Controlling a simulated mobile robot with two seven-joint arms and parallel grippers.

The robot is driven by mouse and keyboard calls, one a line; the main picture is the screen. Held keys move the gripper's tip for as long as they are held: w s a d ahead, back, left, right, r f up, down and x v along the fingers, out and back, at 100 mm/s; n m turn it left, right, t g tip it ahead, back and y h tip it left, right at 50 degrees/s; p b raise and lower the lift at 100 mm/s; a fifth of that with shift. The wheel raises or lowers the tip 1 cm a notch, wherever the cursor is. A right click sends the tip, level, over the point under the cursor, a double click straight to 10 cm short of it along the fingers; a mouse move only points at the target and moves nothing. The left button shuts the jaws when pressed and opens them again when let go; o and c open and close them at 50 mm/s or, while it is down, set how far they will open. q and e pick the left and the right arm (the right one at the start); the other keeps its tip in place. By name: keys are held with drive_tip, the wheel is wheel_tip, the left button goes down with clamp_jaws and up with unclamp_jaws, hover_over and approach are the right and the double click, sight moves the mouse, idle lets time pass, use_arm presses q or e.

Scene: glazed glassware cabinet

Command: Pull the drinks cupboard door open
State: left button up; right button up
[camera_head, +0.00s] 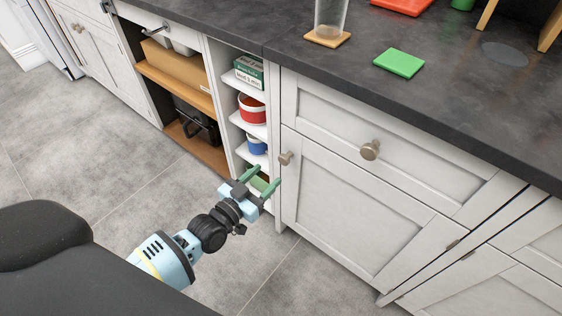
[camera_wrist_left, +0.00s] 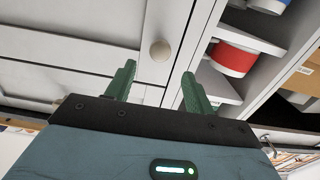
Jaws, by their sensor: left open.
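The cupboard door (camera_head: 345,205) is a white panelled door below a drawer, and it is closed. Its round metal knob (camera_head: 285,158) is at the door's upper left corner. My left gripper (camera_head: 267,175) is open and empty, with its green fingers pointing towards the cupboard front, a little below and left of the knob. In the left wrist view the knob (camera_wrist_left: 160,50) appears beyond the fingertips, between the lines of the two fingers (camera_wrist_left: 158,72), not gripped. My right gripper is not in view.
Left of the door is an open shelf column (camera_head: 235,118) with a green box, a red tub (camera_head: 252,108) and a blue tub. The drawer (camera_head: 370,125) above has its own knob. The dark worktop (camera_head: 450,85) holds a glass and a green mat (camera_head: 399,63). Grey floor is clear.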

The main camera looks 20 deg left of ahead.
sight(282, 161)
use_arm(q)
drive_tip(key=b+x, duration=0.1)
drive_tip(key=x, duration=0.6)
drive_tip(key=shift+w+d, duration=0.1)
drive_tip(key=shift+w, duration=0.1)
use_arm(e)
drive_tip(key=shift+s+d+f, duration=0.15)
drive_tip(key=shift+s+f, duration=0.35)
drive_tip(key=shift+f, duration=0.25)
use_arm(q)
clamp_jaws()
